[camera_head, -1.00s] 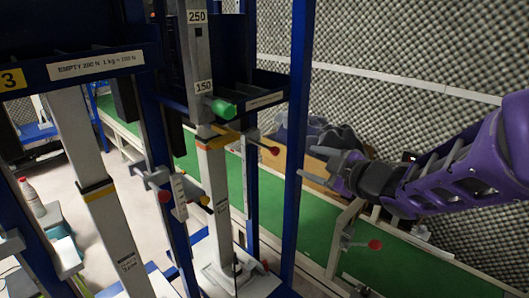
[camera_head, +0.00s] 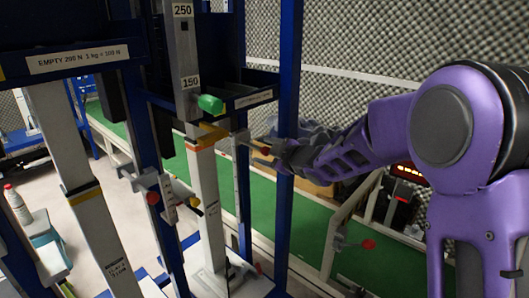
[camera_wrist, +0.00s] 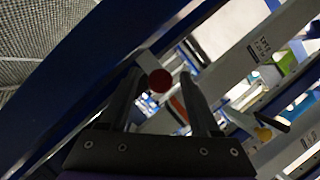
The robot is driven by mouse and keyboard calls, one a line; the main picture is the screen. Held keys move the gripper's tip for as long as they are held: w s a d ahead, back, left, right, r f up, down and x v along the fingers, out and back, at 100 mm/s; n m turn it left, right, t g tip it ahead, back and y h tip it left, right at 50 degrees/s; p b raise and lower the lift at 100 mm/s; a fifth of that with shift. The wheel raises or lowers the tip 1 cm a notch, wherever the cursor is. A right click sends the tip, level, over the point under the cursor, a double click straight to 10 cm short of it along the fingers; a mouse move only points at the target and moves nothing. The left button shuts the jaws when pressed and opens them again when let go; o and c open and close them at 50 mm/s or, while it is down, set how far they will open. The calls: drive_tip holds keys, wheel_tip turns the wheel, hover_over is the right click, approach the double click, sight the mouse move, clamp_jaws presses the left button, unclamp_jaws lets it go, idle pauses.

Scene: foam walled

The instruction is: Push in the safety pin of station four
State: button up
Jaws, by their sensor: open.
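No number four is readable. My gripper (camera_head: 258,148) is open, to the right of and lower than the green pin, by the blue upright. In the wrist view a red ball knob (camera_wrist: 160,80) on a pale rod shows between my two open fingers (camera_wrist: 162,95). The fingers do not appear closed on it; whether either touches it cannot be told. In the head view my fingers partly hide this knob.
The blue upright (camera_head: 286,90) stands close behind my gripper. Another red knob (camera_head: 152,198) and a black-ended lever (camera_head: 195,202) stick out at the left. A further red knob (camera_head: 368,244) is at lower right. A green conveyor belt (camera_head: 310,220) runs behind.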

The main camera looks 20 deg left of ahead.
drive_tip(key=shift+w+a+f, duration=0.1)
drive_tip(key=shift+w+a, duration=0.05)
drive_tip(key=shift+a, duration=0.1)
clamp_jaws()
idle(1.4)
